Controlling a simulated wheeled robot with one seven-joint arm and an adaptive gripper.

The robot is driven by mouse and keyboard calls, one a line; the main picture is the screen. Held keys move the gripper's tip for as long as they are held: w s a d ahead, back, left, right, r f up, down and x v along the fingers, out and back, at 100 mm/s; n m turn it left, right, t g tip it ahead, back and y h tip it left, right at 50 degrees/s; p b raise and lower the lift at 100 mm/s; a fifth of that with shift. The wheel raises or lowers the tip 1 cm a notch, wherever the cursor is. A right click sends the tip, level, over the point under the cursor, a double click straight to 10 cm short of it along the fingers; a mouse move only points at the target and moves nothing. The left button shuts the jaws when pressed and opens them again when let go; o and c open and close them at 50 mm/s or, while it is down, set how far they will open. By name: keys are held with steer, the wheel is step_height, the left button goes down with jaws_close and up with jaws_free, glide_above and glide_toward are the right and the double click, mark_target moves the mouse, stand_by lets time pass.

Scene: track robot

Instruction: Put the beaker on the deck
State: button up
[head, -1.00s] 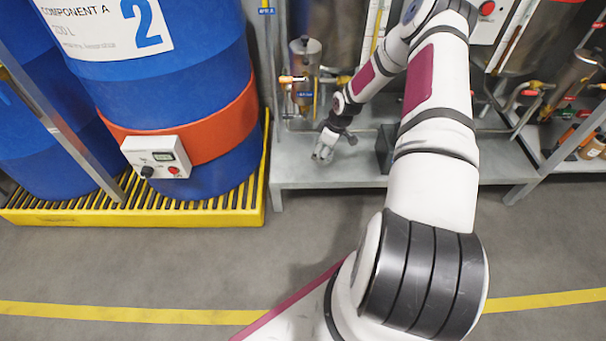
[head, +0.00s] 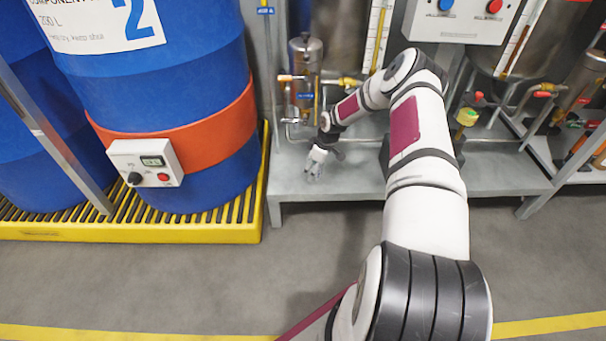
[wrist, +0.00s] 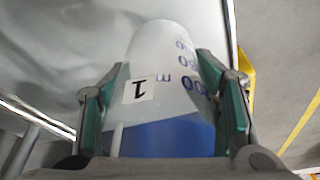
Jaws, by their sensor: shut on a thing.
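The beaker (wrist: 160,65) is a whitish, translucent vessel with blue markings and a label reading 1, with blue in its lower part in the wrist view. My gripper (wrist: 163,105) is shut on it, with a green-padded finger on each side. In the head view my gripper (head: 316,166) is small, with the beaker in it hard to make out. It is over the left part of the grey metal deck (head: 350,182). I cannot tell whether the beaker touches the deck.
Blue drums (head: 165,90) stand on a yellow grated pallet (head: 130,230) at the left. A metal vessel with pipes and valves (head: 304,75) stands behind my gripper. A control box with buttons (head: 465,20) is at the upper right. The deck's front strip is clear near my gripper.

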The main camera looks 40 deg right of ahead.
mark_target(300, 175)
steer(key=shift+w+a+f, duration=0.25)
steer(key=shift+w+f, duration=0.05)
steer(key=shift+w, duration=0.25)
steer(key=shift+w+a+f+b, duration=0.35)
steer(key=shift+w+f+b, duration=0.2)
steer(key=shift+w, duration=0.1)
steer(key=shift+w+a+f+b, duration=0.35)
steer(key=shift+w+f+b, duration=0.2)
steer(key=shift+w, duration=0.1)
steer(key=shift+f, duration=0.1)
steer(key=o, duration=1.2)
steer(key=shift+o, duration=0.2)
